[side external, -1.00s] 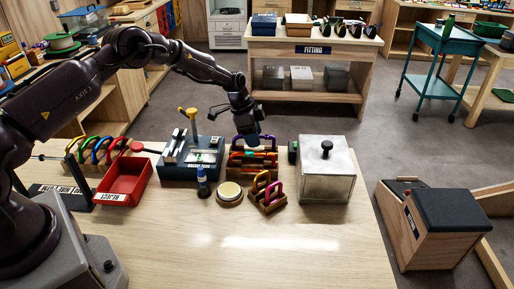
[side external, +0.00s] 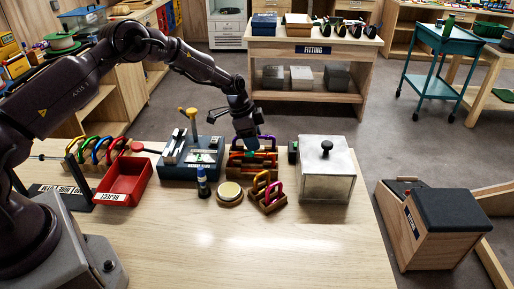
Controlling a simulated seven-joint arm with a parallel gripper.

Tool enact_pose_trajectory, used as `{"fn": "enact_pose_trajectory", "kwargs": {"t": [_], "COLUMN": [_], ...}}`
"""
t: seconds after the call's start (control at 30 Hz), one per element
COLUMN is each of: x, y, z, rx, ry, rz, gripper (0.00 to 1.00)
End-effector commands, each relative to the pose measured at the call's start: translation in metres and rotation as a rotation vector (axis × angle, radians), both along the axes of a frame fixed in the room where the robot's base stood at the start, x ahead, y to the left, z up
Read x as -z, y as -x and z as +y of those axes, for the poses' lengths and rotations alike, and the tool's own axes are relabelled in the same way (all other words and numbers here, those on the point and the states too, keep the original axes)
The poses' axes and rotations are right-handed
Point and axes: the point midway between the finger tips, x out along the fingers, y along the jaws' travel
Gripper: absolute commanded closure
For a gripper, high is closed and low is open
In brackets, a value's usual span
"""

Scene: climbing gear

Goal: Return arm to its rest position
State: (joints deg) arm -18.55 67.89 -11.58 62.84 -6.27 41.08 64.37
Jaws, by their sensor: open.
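My gripper (side external: 250,144) points down just above the wooden carabiner rack (side external: 252,167) at the back middle of the table. Its fingers are small and dark against the coloured carabiners behind and below them. It is open, and I see nothing held in it. Whether the fingers touch a carabiner I cannot tell. My arm reaches across from the left side of the table.
The table's front (side external: 240,245) is bare.

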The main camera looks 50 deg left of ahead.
Motion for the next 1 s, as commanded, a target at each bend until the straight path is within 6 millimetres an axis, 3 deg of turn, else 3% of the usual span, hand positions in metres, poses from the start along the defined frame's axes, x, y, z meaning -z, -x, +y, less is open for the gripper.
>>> {"fn": "enact_pose_trajectory", "kwargs": {"t": [0.43, 1.0], "x": [-0.027, -0.027], "y": [-0.001, -0.005], "z": [-0.002, 0.002], "rx": [0.001, 0.000], "ry": [0.000, 0.001], "rz": [0.000, 0.001], "gripper": [0.53, 0.53]}}
